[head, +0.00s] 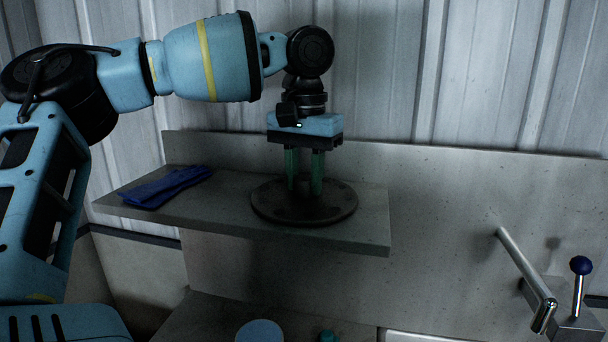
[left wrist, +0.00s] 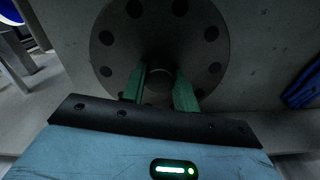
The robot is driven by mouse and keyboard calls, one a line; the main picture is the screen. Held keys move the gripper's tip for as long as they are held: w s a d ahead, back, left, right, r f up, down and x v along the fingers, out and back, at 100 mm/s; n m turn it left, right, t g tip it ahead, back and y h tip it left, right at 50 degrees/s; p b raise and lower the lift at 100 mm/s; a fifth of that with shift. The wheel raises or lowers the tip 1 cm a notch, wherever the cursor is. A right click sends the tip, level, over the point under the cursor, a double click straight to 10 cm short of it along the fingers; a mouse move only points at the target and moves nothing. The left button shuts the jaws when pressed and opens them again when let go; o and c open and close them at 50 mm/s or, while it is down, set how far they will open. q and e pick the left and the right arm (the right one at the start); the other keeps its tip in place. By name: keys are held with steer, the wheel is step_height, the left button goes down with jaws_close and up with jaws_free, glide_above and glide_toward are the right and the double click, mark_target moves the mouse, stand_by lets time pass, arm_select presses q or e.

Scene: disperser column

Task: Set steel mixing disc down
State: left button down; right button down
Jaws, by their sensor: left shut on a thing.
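The steel mixing disc (head: 275,205) is a dark, round plate lying flat at the shelf (head: 365,220) surface. In the left wrist view the disc (left wrist: 112,45) shows a ring of several round holes and a central hub (left wrist: 158,85). My left gripper (head: 304,188) points straight down over the middle of the disc. Its green fingers (left wrist: 160,88) are shut on the hub, one on each side. The disc looks level and at or very near the shelf; any small gap beneath it cannot be told. My right gripper is in neither view.
A folded blue cloth (head: 165,187) lies on the shelf left of the disc. A backsplash and corrugated wall (head: 380,80) stand close behind. A lower surface (head: 205,320) lies below the shelf.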

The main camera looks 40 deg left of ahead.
mark_target(304, 178)
arm_select(q)
steer(key=shift+f, duration=0.1)
steer(key=c, duration=1.1)
jaws_free()
step_height(304, 178, up, 12)
steer(key=shift+r+b, duration=0.15)
steer(key=shift+b, duration=0.2)
